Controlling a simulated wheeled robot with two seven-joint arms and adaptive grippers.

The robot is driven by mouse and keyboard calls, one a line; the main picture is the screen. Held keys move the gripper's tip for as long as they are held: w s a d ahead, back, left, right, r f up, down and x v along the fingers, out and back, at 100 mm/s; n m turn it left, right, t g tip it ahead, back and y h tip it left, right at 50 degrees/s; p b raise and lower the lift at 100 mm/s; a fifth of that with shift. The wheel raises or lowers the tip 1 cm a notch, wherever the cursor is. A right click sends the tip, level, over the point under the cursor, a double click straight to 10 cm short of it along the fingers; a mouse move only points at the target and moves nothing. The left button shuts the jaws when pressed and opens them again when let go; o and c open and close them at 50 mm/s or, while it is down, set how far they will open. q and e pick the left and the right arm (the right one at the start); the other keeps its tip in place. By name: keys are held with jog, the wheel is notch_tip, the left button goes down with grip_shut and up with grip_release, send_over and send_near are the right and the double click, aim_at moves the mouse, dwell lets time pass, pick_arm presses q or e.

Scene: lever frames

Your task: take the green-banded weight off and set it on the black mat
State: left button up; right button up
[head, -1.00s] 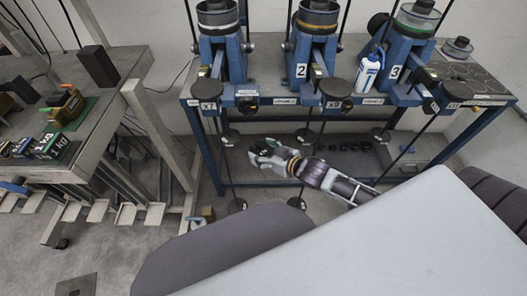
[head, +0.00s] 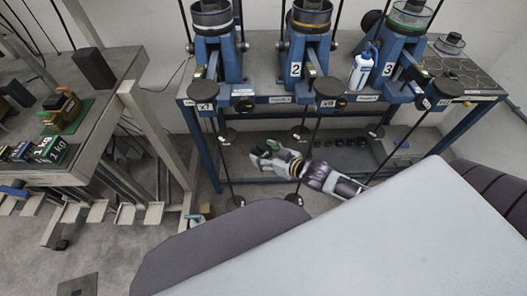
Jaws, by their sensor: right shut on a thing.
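My right gripper (head: 262,158) is low in front of the blue lever bench, with its arm coming in from the right. It is shut on a small dark thing with green on it, which looks like the green-banded weight (head: 271,144); the fingers hide most of it. A dark mat with ringed circles (head: 468,76) lies on the bench at the right, beside frame 3, and looks like the black mat. A green-banded clear cup (head: 411,18) sits on top of frame 3. My left gripper is out of view.
Thin rods with round dark plates hang around the right gripper. A white bottle (head: 365,68) stands between frames 2 and 3. A grey weight stack (head: 450,43) is behind the mat. A side table (head: 105,105) at the left holds boxes and 1 kg weights.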

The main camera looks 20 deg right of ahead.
jog(key=shift+s+d+r+p, duration=0.1)
jog(key=shift+s+d+p, duration=0.2)
jog(key=shift+s+p, duration=0.35)
jog(key=shift+s+d+p, duration=0.35)
jog(key=shift+s+p, duration=0.15)
jog(key=shift+s, duration=0.3)
jog(key=shift+s+d+r+p, duration=0.1)
jog(key=shift+s+d+p, duration=0.2)
jog(key=shift+s+p, duration=0.35)
dwell(0.4)
